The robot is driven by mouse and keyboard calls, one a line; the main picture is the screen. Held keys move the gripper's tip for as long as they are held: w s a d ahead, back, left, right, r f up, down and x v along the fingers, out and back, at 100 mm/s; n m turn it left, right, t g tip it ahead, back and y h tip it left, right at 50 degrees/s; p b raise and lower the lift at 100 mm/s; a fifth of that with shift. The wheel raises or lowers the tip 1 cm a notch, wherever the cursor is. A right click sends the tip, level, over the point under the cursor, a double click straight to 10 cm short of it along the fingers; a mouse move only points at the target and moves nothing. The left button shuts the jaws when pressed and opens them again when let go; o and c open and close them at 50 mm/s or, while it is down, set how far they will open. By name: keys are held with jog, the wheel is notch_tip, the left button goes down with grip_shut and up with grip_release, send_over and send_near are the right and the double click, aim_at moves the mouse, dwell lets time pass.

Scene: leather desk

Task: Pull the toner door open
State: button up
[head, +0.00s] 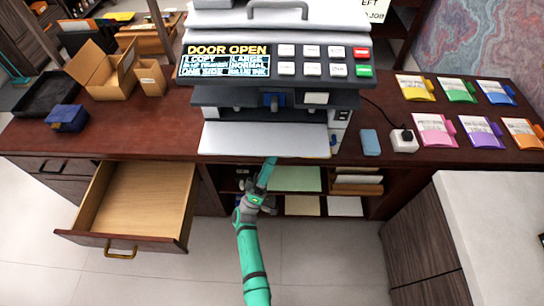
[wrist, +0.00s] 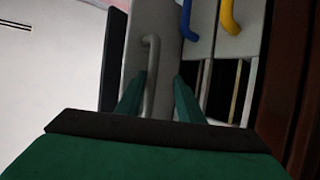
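The copier (head: 341,114) stands on the desk, its display reading DOOR OPEN. A pale front panel (head: 265,140) lies folded down flat before its opening, where a blue part (head: 273,100) shows. In the wrist view, a grey panel (wrist: 133,50) carries a curved grey handle (wrist: 150,75). Beside it are a blue handle (wrist: 187,18) and a yellow handle (wrist: 229,16). No label shows which panel is the toner door. My gripper (head: 269,168) is at the copier's front edge. In the wrist view my gripper (wrist: 158,92) has its fingers apart, the grey handle between them; contact is unclear.
An open empty drawer (head: 135,195) juts out at the left. Open boxes (head: 105,70) and a blue item (head: 67,118) lie left. A blue block (head: 371,142), a white box (head: 404,140) and several coloured packets (head: 435,130) lie right. Shelves (head: 303,205) are below.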

dwell(0.4)
jog(key=v, duration=1)
jog(key=shift+s+f, duration=0.25)
jog(key=shift+f, duration=0.05)
jog(key=shift+a, duration=0.15)
